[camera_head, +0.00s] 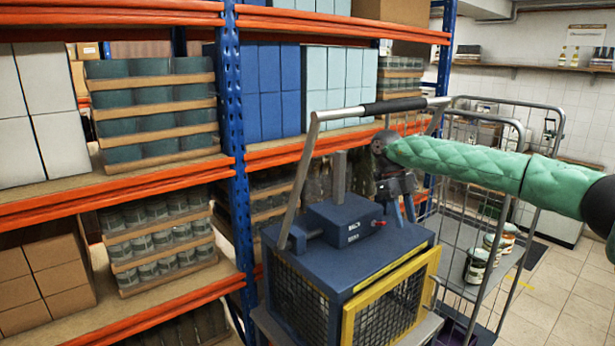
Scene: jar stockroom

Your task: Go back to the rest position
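My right arm, in a green quilted sleeve, comes in from the right in the head view. Its dark gripper (404,210) points down over the back right part of a dark blue caged unit (345,262). Its two bluish fingers stand a little apart, and I see nothing between them. Whether the fingertips touch the unit behind or below them I cannot tell. My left gripper is not in view.
A grey push handle (303,165) rises from the blue unit, close to my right gripper. A wire roll cage (515,235) with several jars (476,265) stands at right. Orange and blue racking (237,130) with boxes fills the left. Tiled floor (575,290) is open at lower right.

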